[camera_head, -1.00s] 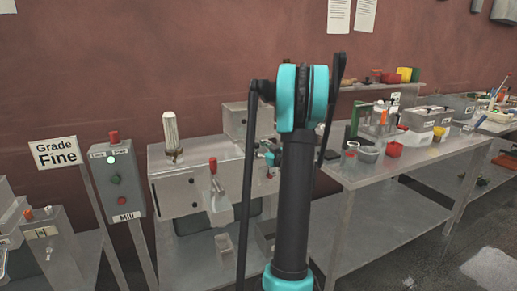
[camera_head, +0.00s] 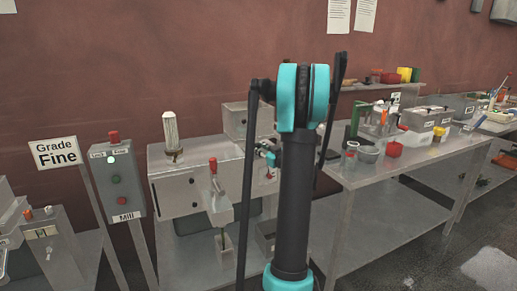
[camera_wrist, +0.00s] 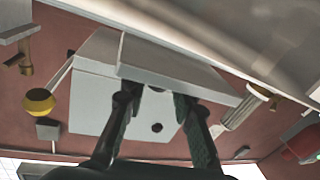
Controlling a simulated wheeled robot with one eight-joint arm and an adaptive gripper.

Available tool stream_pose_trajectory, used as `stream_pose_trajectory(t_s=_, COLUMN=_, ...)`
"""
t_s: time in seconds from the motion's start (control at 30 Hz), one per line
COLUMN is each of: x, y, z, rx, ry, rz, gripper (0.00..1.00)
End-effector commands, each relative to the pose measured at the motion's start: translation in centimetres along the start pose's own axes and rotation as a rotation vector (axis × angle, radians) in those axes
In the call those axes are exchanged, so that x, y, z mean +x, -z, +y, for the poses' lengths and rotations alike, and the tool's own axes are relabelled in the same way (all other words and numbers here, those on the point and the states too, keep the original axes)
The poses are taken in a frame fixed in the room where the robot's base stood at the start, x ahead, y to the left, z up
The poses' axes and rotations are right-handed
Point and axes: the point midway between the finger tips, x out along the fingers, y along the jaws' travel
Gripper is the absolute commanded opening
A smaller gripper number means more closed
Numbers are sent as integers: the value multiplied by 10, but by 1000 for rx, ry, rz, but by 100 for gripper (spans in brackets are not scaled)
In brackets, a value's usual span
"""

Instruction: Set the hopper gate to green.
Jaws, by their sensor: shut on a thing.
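In the wrist view my gripper (camera_wrist: 157,92) reaches to the edge of a pale grey plate (camera_wrist: 180,66) on a grey box (camera_wrist: 90,98). It is shut on a small part at that edge; the fingers stand apart and hide most of it. No gate label or green gate mark is readable.
The mill control box (camera_head: 116,185) and a "Grade Fine" sign (camera_head: 56,153) stand at left. A bench (camera_head: 360,178) with cups and bins is at right. A yellow knob (camera_wrist: 39,102) and a red part (camera_wrist: 303,146) flank the fingers in the wrist view.

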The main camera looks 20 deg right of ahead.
Motion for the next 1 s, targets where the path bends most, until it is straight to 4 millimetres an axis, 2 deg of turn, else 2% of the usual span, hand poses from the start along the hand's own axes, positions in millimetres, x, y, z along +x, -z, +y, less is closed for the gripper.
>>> stream_pose_trajectory(t_s=0.1, x=-18, y=0, z=-3, rx=0, ry=-3, rz=-1, gripper=0)
stream_pose_trajectory(t_s=0.17, x=-23, y=1, z=-4, rx=0, ry=-2, rz=-1, gripper=0)
stream_pose_trajectory(t_s=0.4, x=-23, y=1, z=-4, rx=0, ry=-1, rz=-1, gripper=0)
stream_pose_trajectory(t_s=0.43, x=-23, y=1, z=-4, rx=0, ry=-1, rz=-1, gripper=28)
stream_pose_trajectory(t_s=0.6, x=-23, y=1, z=-4, rx=0, ry=-1, rz=-1, gripper=47)
stream_pose_trajectory(t_s=0.87, x=-23, y=1, z=-4, rx=0, ry=-1, rz=0, gripper=47)
stream_pose_trajectory(t_s=1.0, x=-32, y=1, z=-4, rx=0, ry=-3, rz=-1, gripper=47)
